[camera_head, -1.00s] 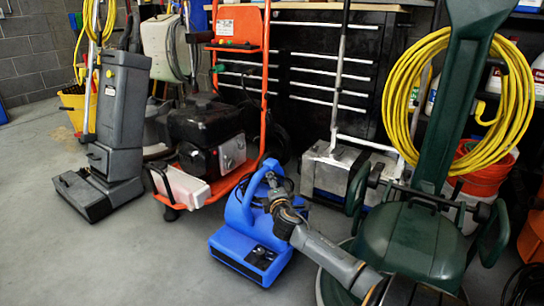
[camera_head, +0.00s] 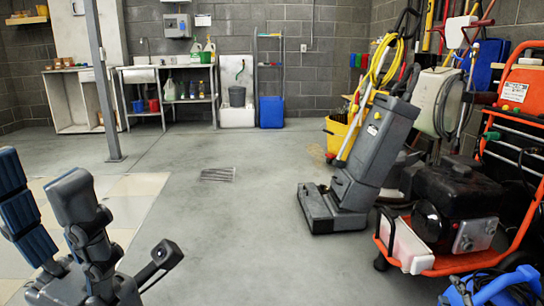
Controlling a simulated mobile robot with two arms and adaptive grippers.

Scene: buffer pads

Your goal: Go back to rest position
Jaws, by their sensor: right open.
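The finger farthest left is partly cut off by the picture's edge. The gripper appears over the floor, clear of the machines. No buffer pad shows.
A grey upright floor machine (camera_head: 370,150) stands right of centre, by a yellow bucket (camera_head: 340,135). An orange-framed machine (camera_head: 450,215) and a blue blower (camera_head: 500,288) are at the right. A post (camera_head: 102,85) stands at the left. The middle floor is clear.

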